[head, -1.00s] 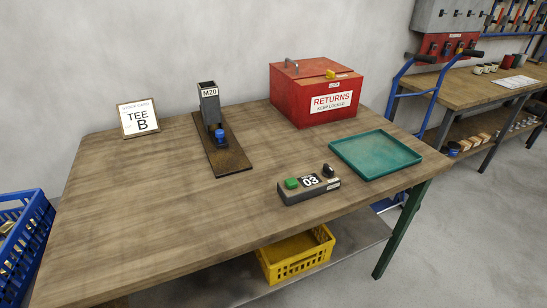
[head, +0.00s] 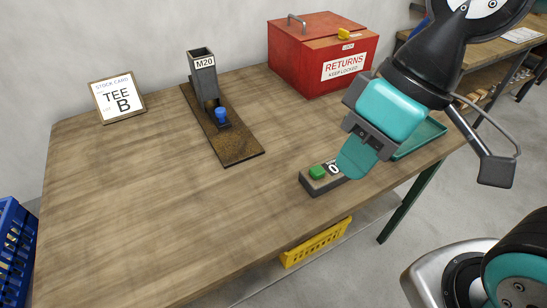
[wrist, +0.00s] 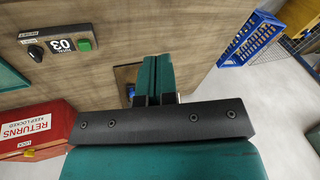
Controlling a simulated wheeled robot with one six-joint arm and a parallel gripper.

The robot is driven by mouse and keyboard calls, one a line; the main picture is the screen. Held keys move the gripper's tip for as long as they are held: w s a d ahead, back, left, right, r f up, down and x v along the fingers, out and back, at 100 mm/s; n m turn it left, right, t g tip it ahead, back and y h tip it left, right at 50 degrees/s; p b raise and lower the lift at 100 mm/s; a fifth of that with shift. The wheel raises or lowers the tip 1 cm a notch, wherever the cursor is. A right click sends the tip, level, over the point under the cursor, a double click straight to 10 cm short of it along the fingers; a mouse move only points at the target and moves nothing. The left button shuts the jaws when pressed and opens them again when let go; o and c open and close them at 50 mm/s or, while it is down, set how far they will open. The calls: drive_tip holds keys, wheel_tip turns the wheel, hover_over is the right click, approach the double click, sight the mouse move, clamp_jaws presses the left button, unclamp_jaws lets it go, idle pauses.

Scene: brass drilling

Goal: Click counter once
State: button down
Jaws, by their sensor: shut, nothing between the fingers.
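The counter (head: 311,187) is a small dark box on the front part of the wooden table. Its green button (head: 317,172) is uncovered in the head view, while my fingers hide part of the display and the black knob. In the wrist view the counter (wrist: 58,36) shows whole, with the display reading 03 (wrist: 62,45), the green button (wrist: 84,44) and the black knob (wrist: 35,53). My gripper (head: 353,169) has its teal fingers shut together and empty. In the wrist view the fingertips (wrist: 156,58) lie to the right of the counter, apart from it.
A red returns box (head: 293,67) stands at the back right, with a green tray (head: 423,138) in front, partly behind my arm. The table's left front is clear.

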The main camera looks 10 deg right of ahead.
drive_tip(key=shift+w+d, duration=0.3)
drive_tip(key=shift+w, duration=0.05)
drive_tip(key=n+t+h+p, duration=0.4)
drive_tip(key=n+h+p, duration=0.3)
drive_tip(key=h+p, duration=0.65)
hover_over(318, 171)
wheel_tip(318, 171, down, 12)
drive_tip(key=shift+y+p, duration=0.4)
drive_tip(key=shift+y, duration=0.05)
wheel_tip(318, 171, down, 9)
drive_tip(key=b, duration=0.7)
drive_tip(key=shift+r, duration=0.15)
